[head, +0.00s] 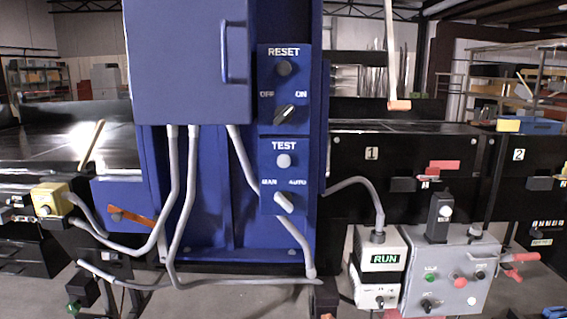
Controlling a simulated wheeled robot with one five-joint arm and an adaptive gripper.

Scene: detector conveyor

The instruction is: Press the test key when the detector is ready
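The blue detector cabinet (187,60) stands upright in the middle of the head view. Its control panel has a dark round RESET key (284,69) above an OFF/ON selector (285,114), whose handle slants up toward ON. Below, under the word TEST, is a pale round test key (284,161). Under it is a MAN/AUTO selector (283,202) with a pale handle slanting down to the right; I cannot tell its setting for sure. A small box to the right has a display (386,259) reading RUN in green. My gripper is not in view.
Conveyor sections (400,127) run behind and either side of the cabinet. A grey control box (450,272) with coloured buttons is at the lower right. A yellow button box (48,199) and an orange handle (133,217) are at left. Grey conduits (178,200) cross the cabinet's lower front.

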